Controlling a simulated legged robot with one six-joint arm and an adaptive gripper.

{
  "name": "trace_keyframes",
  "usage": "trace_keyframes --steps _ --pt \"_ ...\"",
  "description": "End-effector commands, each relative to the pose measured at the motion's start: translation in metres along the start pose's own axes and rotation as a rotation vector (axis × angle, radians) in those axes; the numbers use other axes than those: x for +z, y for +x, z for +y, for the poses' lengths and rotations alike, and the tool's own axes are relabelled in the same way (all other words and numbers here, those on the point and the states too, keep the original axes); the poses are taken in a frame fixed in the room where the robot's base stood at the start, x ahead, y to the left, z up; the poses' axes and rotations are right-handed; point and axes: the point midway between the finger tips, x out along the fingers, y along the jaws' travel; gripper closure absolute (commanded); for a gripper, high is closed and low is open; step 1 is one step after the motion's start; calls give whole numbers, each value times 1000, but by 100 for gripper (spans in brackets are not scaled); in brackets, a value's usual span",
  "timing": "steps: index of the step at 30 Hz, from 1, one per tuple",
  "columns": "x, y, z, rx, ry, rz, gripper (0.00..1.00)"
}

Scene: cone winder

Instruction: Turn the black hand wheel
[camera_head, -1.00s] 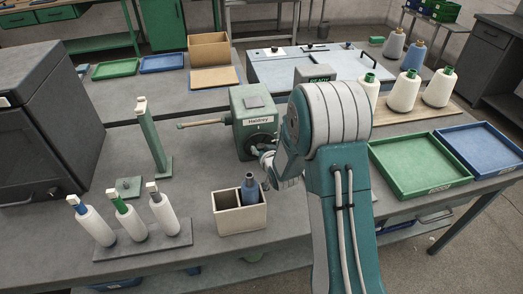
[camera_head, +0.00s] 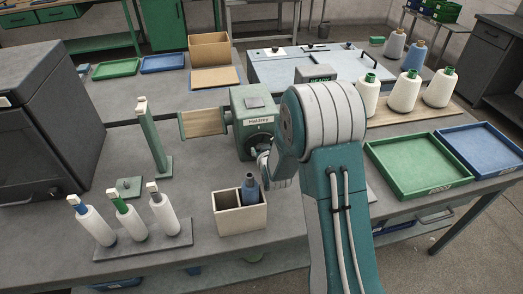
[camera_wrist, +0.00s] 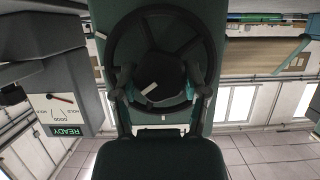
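The black hand wheel (camera_wrist: 118,50) fills the middle of the wrist view, with its spokes and dark hub showing. It is on the front of the green winder (camera_head: 240,102), and in the head view my arm partly covers it (camera_head: 263,137). My gripper (camera_wrist: 164,82) is at the wheel, with one finger on each side of the hub. The fingers appear closed against it; the exact contact is hard to see. The winder's flat wooden board (camera_head: 204,122) sticks out to the left, broad face showing.
A two-part box (camera_head: 240,219) with a blue-grey cone stands just below the winder. A rack (camera_head: 143,246) of white cones and a green post (camera_head: 153,143) are to the left. Green (camera_head: 418,183) and blue trays lie to the right. A READY display (camera_wrist: 66,131) shows in the wrist view.

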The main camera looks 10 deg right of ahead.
Motion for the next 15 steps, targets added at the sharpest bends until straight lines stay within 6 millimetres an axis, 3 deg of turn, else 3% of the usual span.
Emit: trace_keyframes --steps 1,2,15 --pt "0 0 -1 -1 -1 1 16" --pt "0 0 0 -1 0 1 9" --pt "0 -3 0 0 1 1 9"
